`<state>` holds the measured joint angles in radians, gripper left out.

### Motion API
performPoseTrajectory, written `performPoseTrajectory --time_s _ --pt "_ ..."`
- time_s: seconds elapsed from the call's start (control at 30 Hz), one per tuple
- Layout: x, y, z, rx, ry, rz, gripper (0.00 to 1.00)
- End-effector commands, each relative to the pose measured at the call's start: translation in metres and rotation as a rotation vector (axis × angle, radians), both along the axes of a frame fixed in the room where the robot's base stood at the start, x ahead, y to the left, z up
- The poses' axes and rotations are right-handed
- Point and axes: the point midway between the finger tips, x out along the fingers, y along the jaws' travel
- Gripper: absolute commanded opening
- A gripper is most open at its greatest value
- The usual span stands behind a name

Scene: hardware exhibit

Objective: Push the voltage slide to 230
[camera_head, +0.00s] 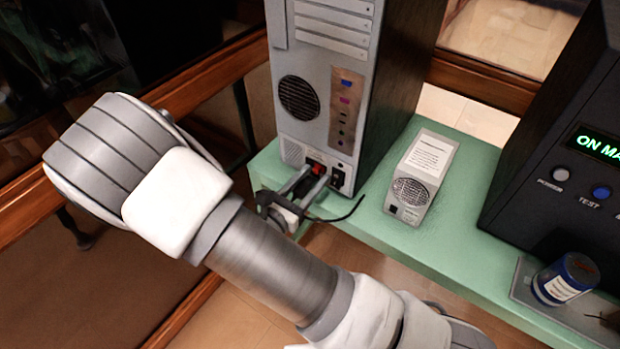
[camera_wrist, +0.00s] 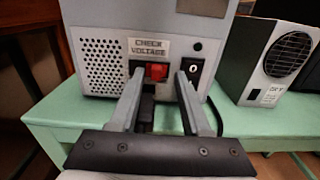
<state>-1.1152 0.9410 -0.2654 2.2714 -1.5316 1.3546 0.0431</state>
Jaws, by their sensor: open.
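The red voltage slide (camera_wrist: 157,72) sits low on the back of the grey computer tower (camera_head: 316,88), under a "CHECK VOLTAGE" label (camera_wrist: 149,47). It also shows as a small red spot in the head view (camera_head: 317,169). My gripper (camera_head: 312,176) is open, its fingers pointing at the tower's lower back panel. In the wrist view my gripper (camera_wrist: 160,72) has one finger left of the red slide and one right of it, in front of a black socket or switch (camera_wrist: 192,68). I cannot tell whether the fingers touch the panel. The slide's voltage marking is not readable.
The tower stands on a green bench (camera_head: 381,226). A small grey box with a fan grille and paper label (camera_head: 423,172) stands to its right. A black cable (camera_head: 345,215) hangs near the gripper.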

Motion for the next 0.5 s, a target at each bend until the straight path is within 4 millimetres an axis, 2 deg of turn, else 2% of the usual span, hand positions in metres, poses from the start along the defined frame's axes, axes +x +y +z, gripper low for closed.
performPoseTrajectory --time_s 0.23,0.5 --pt "-0.014 0.013 0.001 0.002 0.000 0.004 0.47" --pt "-0.063 0.051 0.001 0.001 0.000 0.006 0.47"
